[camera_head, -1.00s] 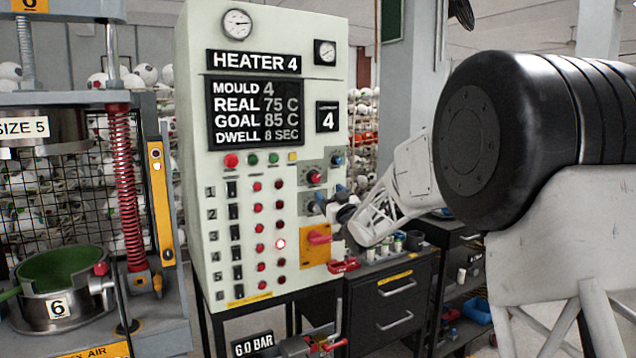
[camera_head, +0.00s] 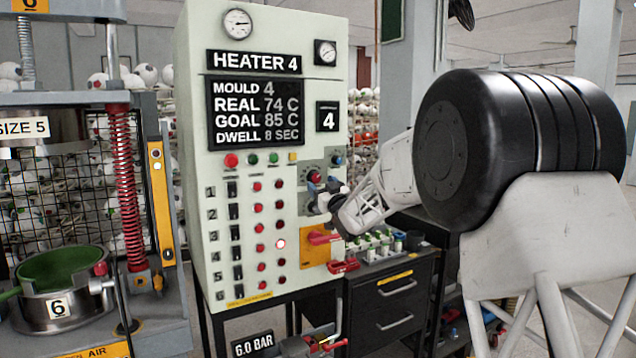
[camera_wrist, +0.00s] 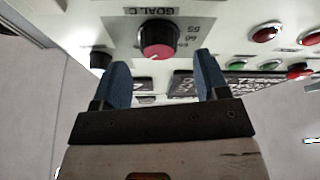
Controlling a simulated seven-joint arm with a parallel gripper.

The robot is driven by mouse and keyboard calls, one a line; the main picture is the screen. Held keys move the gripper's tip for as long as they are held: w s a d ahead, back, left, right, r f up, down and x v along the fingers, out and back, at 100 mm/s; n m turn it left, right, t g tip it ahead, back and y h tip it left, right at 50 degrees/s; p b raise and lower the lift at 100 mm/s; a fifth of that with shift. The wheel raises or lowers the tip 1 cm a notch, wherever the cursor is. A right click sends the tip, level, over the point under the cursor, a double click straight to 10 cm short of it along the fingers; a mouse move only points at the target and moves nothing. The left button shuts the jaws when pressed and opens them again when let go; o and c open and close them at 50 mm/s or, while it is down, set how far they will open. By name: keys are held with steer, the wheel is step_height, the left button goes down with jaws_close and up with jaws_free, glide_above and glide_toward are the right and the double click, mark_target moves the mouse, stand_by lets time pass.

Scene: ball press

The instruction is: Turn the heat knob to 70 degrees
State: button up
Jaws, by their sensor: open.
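The heat knob (camera_head: 314,177) has a red cap on a dark body and sits on a grey plate on the control cabinet's front. In the wrist view the knob (camera_wrist: 159,40) lies under a "GOAL C" label, with scale numbers beside it. The cabinet display (camera_head: 255,112) reads GOAL 85 C and REAL 74 C. My gripper (camera_head: 323,195) is close to the panel, just below and right of the knob. In the wrist view my gripper (camera_wrist: 161,64) has its two blue fingers apart with nothing between them. The knob is beyond the fingertips, roughly centred on the gap.
An orange plate with a red handle (camera_head: 322,238) is just below my gripper. A column of red buttons (camera_head: 279,204) is to the left. A dark drawer cabinet (camera_head: 390,295) with small items on top stands at the lower right.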

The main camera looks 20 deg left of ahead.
mark_target(315, 177)
steer(key=shift+x, duration=1.45)
steer(key=shift+c, duration=0.3)
steer(key=shift+f, duration=0.1)
steer(key=c, duration=0.9)
steer(key=shift+o, duration=0.2)
